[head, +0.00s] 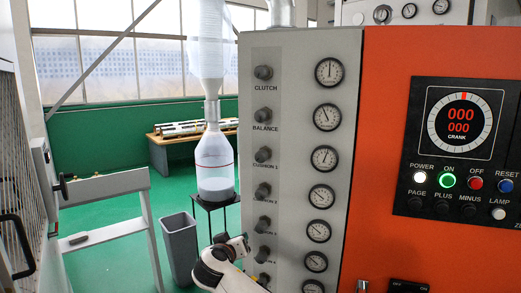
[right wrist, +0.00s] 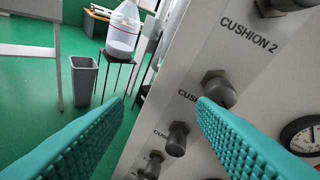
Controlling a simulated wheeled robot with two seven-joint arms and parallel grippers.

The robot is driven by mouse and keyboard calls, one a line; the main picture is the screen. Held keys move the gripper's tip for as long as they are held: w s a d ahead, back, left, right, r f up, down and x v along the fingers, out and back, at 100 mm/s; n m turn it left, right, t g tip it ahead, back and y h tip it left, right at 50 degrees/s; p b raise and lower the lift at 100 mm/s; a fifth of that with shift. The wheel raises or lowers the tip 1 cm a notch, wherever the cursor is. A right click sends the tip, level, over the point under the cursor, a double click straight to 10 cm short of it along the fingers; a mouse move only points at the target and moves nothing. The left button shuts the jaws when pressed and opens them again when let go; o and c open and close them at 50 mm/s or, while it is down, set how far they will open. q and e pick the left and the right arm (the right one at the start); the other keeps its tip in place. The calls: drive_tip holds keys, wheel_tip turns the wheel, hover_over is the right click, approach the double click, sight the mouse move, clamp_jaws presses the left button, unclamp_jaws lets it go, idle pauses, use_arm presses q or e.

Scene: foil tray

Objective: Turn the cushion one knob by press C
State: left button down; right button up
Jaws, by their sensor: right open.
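The cushion one knob (head: 262,154) is a dark round knob on the grey panel (head: 290,110) in the head view, above its "CUSHION 1" label. It does not show in the right wrist view. My right gripper (right wrist: 162,101) is open and empty, with two teal ribbed fingers. Its right fingertip overlaps a lower knob (right wrist: 218,88), below the "CUSHION 2" label; contact cannot be told. In the head view my white right arm is low beside the panel, below the cushion one knob, and its fingers are not clear. My left gripper is not in view.
Round gauges (head: 325,117) line the panel beside the knobs. An orange cabinet with a control display (head: 461,117) stands right. A bottle (head: 215,165) on a stand and a grey bin (head: 180,248) are left of the panel.

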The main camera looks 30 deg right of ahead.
drive_tip(key=s+r+m+h, duration=0.3)
drive_tip(key=r+m, duration=0.1)
drive_tip(key=r, duration=1.2)
drive_tip(key=m+h+p, duration=0.1)
drive_tip(key=m+h, duration=0.1)
approach(260, 156)
drive_tip(key=shift+m, duration=0.3)
drive_tip(key=p+x, duration=0.7)
drive_tip(key=x, duration=0.3)
drive_tip(key=shift+w+d, duration=0.1)
drive_tip(key=shift+w+d+f, duration=0.2)
drive_tip(key=shift+w+d, duration=0.1)
drive_tip(key=shift+d, duration=0.05)
